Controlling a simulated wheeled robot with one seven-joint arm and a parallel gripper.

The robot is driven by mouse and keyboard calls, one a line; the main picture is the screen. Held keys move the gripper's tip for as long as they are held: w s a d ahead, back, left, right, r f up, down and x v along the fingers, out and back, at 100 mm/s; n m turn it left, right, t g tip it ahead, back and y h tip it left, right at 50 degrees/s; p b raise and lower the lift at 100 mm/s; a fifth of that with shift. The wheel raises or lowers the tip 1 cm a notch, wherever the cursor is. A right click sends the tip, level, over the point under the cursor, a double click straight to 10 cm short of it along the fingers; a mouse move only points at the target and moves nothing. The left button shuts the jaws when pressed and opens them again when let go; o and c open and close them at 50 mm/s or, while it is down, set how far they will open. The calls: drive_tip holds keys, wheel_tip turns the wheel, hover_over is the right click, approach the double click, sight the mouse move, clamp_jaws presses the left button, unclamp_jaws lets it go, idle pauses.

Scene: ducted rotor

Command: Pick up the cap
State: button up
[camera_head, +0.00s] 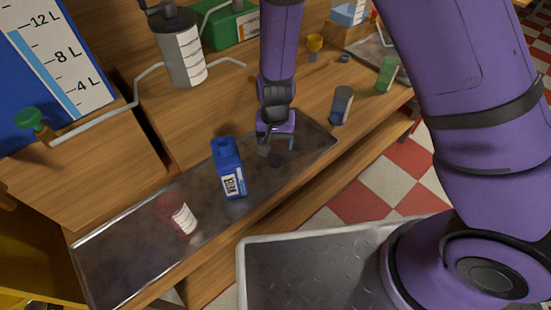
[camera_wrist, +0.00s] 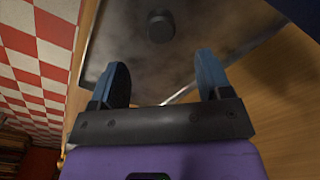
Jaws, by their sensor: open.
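A small dark round cap (camera_head: 275,160) lies on the metal tray (camera_head: 120,255) near its right end. In the wrist view the cap (camera_wrist: 160,28) shows beyond the fingertips, roughly centred between them. My gripper (camera_head: 277,147) is open and empty, pointing down close to the cap. Its two blue-grey fingers also show in the wrist view (camera_wrist: 163,75), apart from the cap. I cannot tell the exact height of the fingertips over the tray.
A blue carton (camera_head: 228,168) stands left of the cap, and a red jar (camera_head: 177,215) farther left. A second small dark piece (camera_head: 344,58) lies farther back. The tray between carton and red jar is bare.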

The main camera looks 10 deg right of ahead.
sight(275, 157)
drive_tip(key=shift+f, duration=3.95)
drive_tip(key=shift+c, duration=0.5)
drive_tip(key=c, duration=0.9)
